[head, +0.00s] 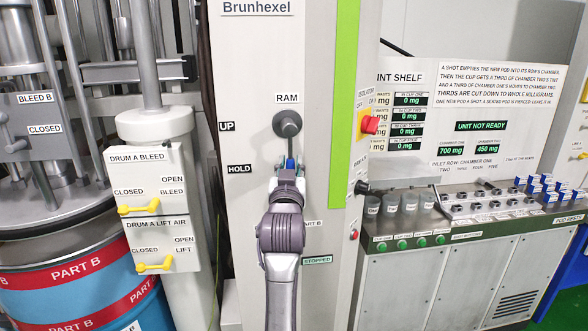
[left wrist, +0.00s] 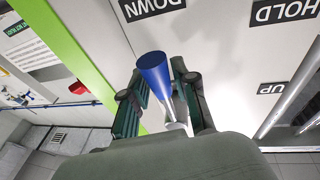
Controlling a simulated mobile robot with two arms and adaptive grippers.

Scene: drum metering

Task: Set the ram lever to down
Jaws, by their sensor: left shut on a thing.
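The ram lever's round grey hub (head: 287,124) sits on the white panel under the RAM label (head: 287,98). Its arm points roughly straight down to a blue handle (head: 290,163). My left gripper (head: 288,172) is shut on this handle, which shows blue between the fingers in the left wrist view (left wrist: 155,72). The UP label (head: 227,126) and HOLD label (head: 240,169) are left of the lever. The DOWN label shows in the left wrist view (left wrist: 152,6); in the head view my arm appears to cover it. My right gripper is not in view.
A red and yellow isolator switch (head: 369,124) is right of the lever, past a green strip (head: 345,100). Drum A valve handles (head: 139,208) are at the left. A shelf with cups (head: 390,203) stands at the right. The panel around the lever is clear.

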